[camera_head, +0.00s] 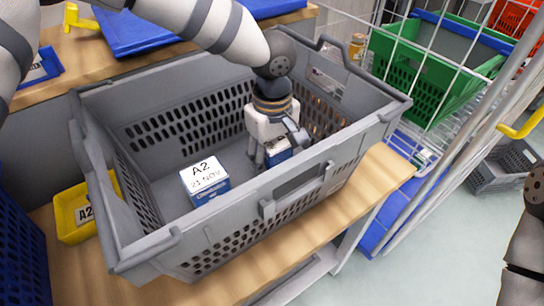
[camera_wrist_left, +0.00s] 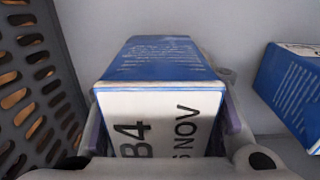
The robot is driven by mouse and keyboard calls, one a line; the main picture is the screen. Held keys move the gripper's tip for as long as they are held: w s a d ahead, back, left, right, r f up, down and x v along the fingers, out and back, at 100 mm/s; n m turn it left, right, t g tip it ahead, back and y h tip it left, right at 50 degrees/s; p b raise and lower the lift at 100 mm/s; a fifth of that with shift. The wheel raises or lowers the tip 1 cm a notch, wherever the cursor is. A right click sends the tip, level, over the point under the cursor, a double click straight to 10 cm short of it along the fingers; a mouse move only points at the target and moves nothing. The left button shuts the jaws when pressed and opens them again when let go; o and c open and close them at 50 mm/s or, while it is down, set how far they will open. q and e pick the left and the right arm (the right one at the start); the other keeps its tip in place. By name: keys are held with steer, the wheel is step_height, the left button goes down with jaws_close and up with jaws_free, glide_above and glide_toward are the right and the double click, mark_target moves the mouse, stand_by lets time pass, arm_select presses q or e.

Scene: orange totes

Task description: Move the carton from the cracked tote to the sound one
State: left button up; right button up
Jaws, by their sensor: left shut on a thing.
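A large grey tote (camera_head: 330,180) with slotted walls stands on the wooden bench; I cannot make out a crack in it. My left gripper (camera_head: 277,150) reaches down inside it, shut on a blue-and-white carton (camera_head: 279,156). In the left wrist view this carton (camera_wrist_left: 160,100) sits between the fingers, its white face reading "B4" and "NOV". I cannot tell whether it touches the tote floor. A second carton (camera_head: 205,181), marked "A2 21 NOV", stands to the left on the tote floor. It is partly seen in the left wrist view (camera_wrist_left: 290,90). My right gripper is out of view.
A yellow bin (camera_head: 72,212) stands left of the tote, near a dark blue crate (camera_head: 20,250). A wire rack on the right holds a green tote (camera_head: 440,75), with an orange-red one (camera_head: 515,18) behind. Another grey crate (camera_head: 500,168) is at the right.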

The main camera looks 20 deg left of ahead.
arm_select(q)
steer(key=o, duration=1.4)
steer(key=shift+f, duration=0.15)
step_height(320, 180, up, 12)
steer(key=shift+r, duration=0.2)
